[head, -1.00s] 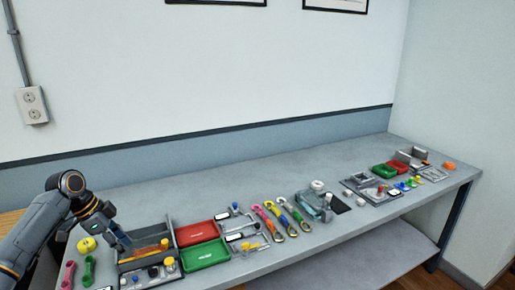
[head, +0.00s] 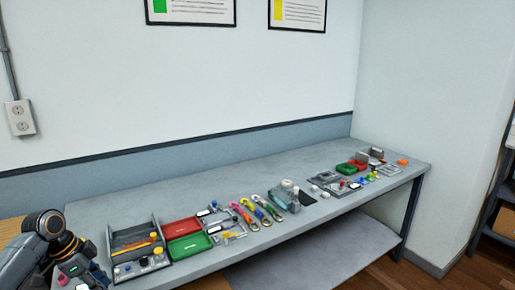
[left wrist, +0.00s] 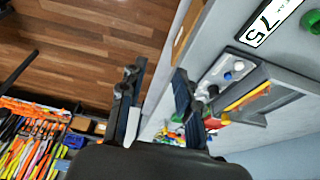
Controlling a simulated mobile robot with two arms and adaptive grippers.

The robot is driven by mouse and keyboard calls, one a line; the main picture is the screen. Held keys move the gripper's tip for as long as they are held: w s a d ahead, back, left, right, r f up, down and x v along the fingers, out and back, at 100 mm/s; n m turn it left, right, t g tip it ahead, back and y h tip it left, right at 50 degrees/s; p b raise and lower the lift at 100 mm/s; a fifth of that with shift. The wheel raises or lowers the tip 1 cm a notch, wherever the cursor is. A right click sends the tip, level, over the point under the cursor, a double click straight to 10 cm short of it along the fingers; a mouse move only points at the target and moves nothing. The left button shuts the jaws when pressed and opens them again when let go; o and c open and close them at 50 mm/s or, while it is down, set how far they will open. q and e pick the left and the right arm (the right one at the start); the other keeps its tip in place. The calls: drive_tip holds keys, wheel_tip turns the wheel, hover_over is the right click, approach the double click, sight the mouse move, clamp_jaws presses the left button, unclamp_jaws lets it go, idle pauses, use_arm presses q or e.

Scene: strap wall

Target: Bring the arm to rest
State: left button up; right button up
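My left arm enters at the bottom left of the head view, and its gripper (head: 92,278) is low by the left end of the grey bench (head: 250,175). In the left wrist view the gripper's two dark fingers (left wrist: 158,95) stand apart with nothing held between them. The bench's edge and a tray with small parts show beyond the fingers there. My right gripper is in neither view.
A grey divided tray (head: 112,240) stands close right of my left gripper, then red (head: 181,227) and green (head: 189,245) trays, and several straps (head: 262,208). Bare bench lies behind them. The left wrist view shows wooden floor (left wrist: 80,50) and a rack of colourful items (left wrist: 35,140).

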use_arm(q)
drive_tip(key=s+d+f+n+y, duration=0.1)
drive_tip(key=s+d+f+n, duration=0.1)
drive_tip(key=s+d+f, duration=1.5)
drive_tip(key=s+d+r+n+t+y, duration=0.1)
drive_tip(key=s+r+n, duration=0.1)
drive_tip(key=s+n, duration=0.35)
drive_tip(key=s+d+r+n+t+y, duration=0.1)
drive_tip(key=s+d+r+n, duration=0.1)
drive_tip(key=s, duration=0.7)
wheel_tip(320, 180, down, 25)
drive_tip(key=s+g, duration=0.1)
drive_tip(key=g, duration=0.1)
drive_tip(key=s+a+f, duration=0.1)
drive_tip(key=s+f, duration=0.7)
drive_tip(key=s+a+f, duration=0.2)
drive_tip(key=s+f, duration=0.7)
drive_tip(key=shift+a+g, duration=0.3)
drive_tip(key=shift+g, duration=0.1)
drive_tip(key=shift+o, duration=0.4)
